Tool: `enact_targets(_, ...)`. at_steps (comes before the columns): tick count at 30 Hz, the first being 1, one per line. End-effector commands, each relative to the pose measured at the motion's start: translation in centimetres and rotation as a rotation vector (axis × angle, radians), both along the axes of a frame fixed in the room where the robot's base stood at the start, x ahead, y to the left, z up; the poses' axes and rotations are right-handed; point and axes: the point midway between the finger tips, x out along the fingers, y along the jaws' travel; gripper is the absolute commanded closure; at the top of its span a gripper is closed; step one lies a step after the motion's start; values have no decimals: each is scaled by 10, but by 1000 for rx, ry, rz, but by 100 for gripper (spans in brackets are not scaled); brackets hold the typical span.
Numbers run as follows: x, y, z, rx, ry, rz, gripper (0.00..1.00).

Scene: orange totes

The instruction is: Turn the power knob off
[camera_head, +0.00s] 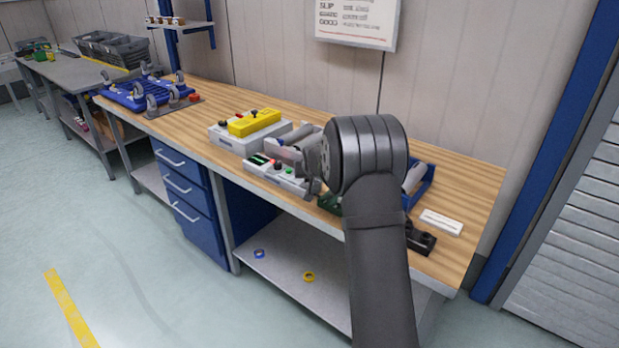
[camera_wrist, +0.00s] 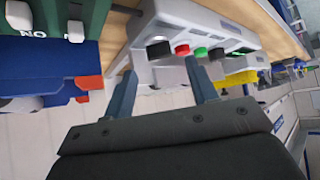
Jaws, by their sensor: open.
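A light grey control box (camera_head: 276,172) with a green display stands near the front edge of the workbench in the head view. In the wrist view the grey box (camera_wrist: 195,22) shows a row of controls: a black knob (camera_wrist: 159,49), a red button (camera_wrist: 182,50), a green button (camera_wrist: 200,52) and another dark knob (camera_wrist: 217,54). I cannot tell which is the power knob. My gripper (camera_wrist: 160,66) is open and empty, its two fingers apart in front of the box's control face. The black knob appears between the fingertips; contact cannot be told. In the head view my arm hides part of the bench.
A yellow box (camera_head: 254,122) with a black knob sits on a grey base behind the control box. A blue-framed item (camera_head: 424,184) and a dark block (camera_head: 421,240) lie to the right. A blue rack with casters (camera_head: 140,95) stands at left.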

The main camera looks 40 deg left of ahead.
Motion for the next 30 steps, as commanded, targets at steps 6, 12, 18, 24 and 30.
enact_targets(6, 14, 14, -21, -1, 1, 0, 47)
enact_targets(12, 20, 19, -28, -1, 1, 0, 47)
enact_targets(18, 20, 20, -29, -1, 1, 0, 47)
enact_targets(24, 20, 20, -29, -1, 1, 0, 67)
enact_targets(30, 20, 20, -29, -1, 1, 0, 92)
